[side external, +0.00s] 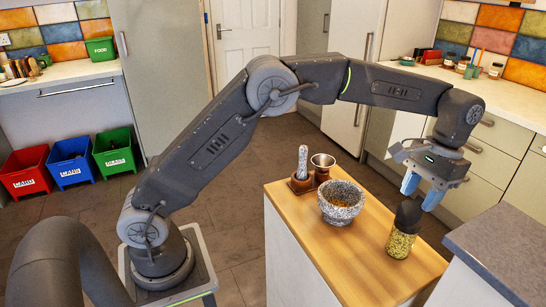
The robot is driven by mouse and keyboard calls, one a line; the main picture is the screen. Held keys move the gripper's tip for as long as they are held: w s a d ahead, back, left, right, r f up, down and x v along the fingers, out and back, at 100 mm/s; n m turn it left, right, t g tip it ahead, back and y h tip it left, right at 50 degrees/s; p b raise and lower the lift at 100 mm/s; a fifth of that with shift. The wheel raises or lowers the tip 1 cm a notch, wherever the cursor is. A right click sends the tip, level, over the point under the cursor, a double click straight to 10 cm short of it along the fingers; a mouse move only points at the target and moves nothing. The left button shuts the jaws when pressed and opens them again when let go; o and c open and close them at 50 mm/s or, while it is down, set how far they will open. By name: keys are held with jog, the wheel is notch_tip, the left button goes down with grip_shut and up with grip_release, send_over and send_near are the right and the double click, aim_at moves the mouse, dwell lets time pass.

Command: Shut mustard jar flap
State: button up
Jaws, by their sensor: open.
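The mustard jar (400,245) stands upright near the right end of the wooden worktop (370,265). It is clear with yellow-green seeds inside and has a dark lid (408,214). The flap on the lid is too small and dark to tell whether it is up or down. My gripper (421,191) points down with its blue fingertips apart and nothing between them. It is above the jar in the picture, close to the lid; I cannot tell whether it touches.
A grey stone mortar (341,212) stands left of the jar. A grey counter (500,250) rises at the right. The front of the wooden worktop is clear.

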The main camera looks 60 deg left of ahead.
aim_at(410, 211)
jog(key=shift+s+r+t, duration=0.3)
jog(key=shift+s+t, duration=0.5)
jog(key=shift+t, duration=0.4)
jog(key=s+a+r+t, duration=0.1)
jog(key=s+a+r, duration=0.1)
jog(key=r, duration=0.6)
jog(key=s+a+r, duration=0.1)
jog(key=r, duration=0.7)
jog(key=s+a+f+t, duration=0.1)
jog(key=s+a+f, duration=0.2)
jog(key=s, duration=0.4)
jog(key=s+a+f+t, duration=0.1)
jog(key=s+a+f, duration=0.2)
jog(key=s, duration=0.4)
jog(key=s+a+f+t, duration=0.2)
jog(key=s+a+f, duration=0.1)
jog(key=s, duration=0.4)
jog(key=shift+s+a, duration=0.25)
jog(key=shift+a, duration=0.05)
jog(key=shift+r, duration=0.1)
